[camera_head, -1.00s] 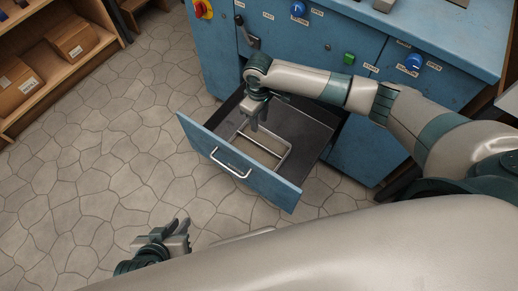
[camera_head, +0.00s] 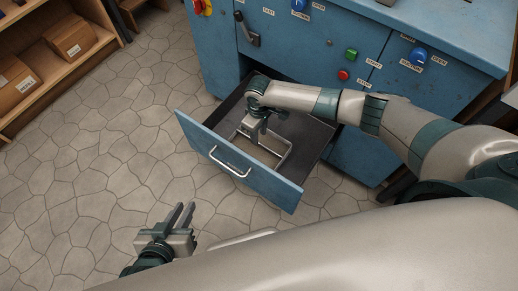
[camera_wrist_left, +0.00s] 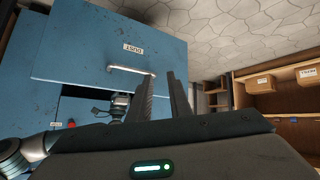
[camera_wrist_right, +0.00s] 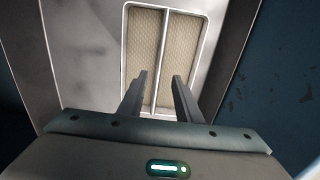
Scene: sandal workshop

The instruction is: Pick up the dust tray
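The dust tray (camera_head: 285,158) lies in the pulled-out blue drawer (camera_head: 236,165). In the right wrist view the tray (camera_wrist_right: 126,50) has a pale metal rim, a lengthwise middle bar and tan material on both sides of the bar. My right gripper (camera_head: 259,136) is down over the tray in the head view. Its fingers (camera_wrist_right: 160,82) are open and apart, one on each side of the middle bar's line; whether they reach down beside the bar, I cannot tell. My left gripper (camera_head: 184,214) is open and empty, in front of the drawer; its fingers also show in the left wrist view (camera_wrist_left: 160,82).
The blue cabinet (camera_head: 280,45) with buttons and a lever stands behind the drawer. The drawer front has a metal handle (camera_head: 229,169) and a label (camera_wrist_left: 134,48). Shelves with cardboard boxes (camera_head: 70,38) stand at the far left. The stone floor between is clear.

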